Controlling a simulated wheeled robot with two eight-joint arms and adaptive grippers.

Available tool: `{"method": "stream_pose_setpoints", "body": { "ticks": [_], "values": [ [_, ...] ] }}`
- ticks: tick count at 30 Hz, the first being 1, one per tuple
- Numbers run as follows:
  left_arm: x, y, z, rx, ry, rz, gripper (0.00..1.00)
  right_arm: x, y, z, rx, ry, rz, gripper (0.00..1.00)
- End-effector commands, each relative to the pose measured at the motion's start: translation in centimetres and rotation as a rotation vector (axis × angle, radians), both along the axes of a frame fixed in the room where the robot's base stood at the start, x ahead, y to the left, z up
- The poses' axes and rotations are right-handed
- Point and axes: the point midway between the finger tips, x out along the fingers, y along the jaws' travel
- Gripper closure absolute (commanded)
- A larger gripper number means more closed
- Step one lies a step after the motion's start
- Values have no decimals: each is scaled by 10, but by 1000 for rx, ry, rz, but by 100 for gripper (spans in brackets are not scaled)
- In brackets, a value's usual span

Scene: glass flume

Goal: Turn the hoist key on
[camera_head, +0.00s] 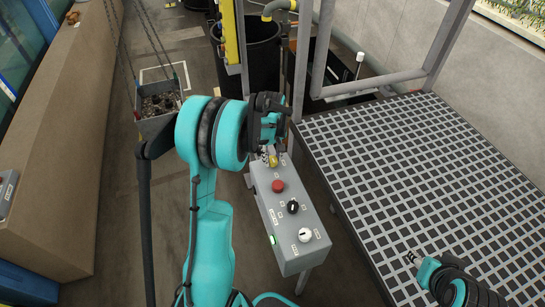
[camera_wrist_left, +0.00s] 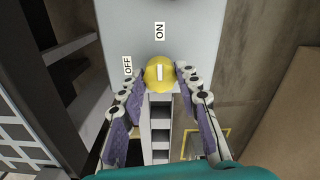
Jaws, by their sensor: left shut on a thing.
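The hoist key is a round yellow knob (camera_wrist_left: 160,76) on the grey control box (camera_head: 294,228). A white line on it stands upright in the left wrist view, in line with the ON label (camera_wrist_left: 160,31). The OFF label (camera_wrist_left: 127,65) is to the left. My left gripper (camera_wrist_left: 162,82) is shut on the knob, one finger on each side. In the head view the knob (camera_head: 272,161) shows at the box's far end, by my left gripper (camera_head: 271,152). My right gripper (camera_head: 411,257) is over the grating; its opening is too small to judge.
The control box also has a red button (camera_head: 278,186), a black knob (camera_head: 292,207), a white knob (camera_head: 305,235) and a green light. A grating (camera_head: 430,165) lies to the right. A bucket of stones (camera_head: 160,108) hangs on chains at left.

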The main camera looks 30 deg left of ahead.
Motion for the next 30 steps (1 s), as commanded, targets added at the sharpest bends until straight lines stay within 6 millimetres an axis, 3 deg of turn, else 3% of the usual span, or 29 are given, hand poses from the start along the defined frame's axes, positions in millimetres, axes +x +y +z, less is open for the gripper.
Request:
{"method": "stream_pose_setpoints", "body": {
  "ticks": [6,7,9,20,23,30],
  "values": [
    [0,0,0,0,0,1,96,0,0,0,0,0,0,60],
    [0,0,0,0,0,1,65,0,0,0,0,0,0,60],
    [0,0,0,0,0,1,47,0,0,0,0,0,0,60],
    [0,0,3,0,0,0,47,0,0,0,0,0,0,60],
    [0,0,14,0,0,0,47,0,0,0,0,0,0,60],
    [-1,0,65,0,0,0,47,0,0,0,0,0,0,60]
  ]
}}
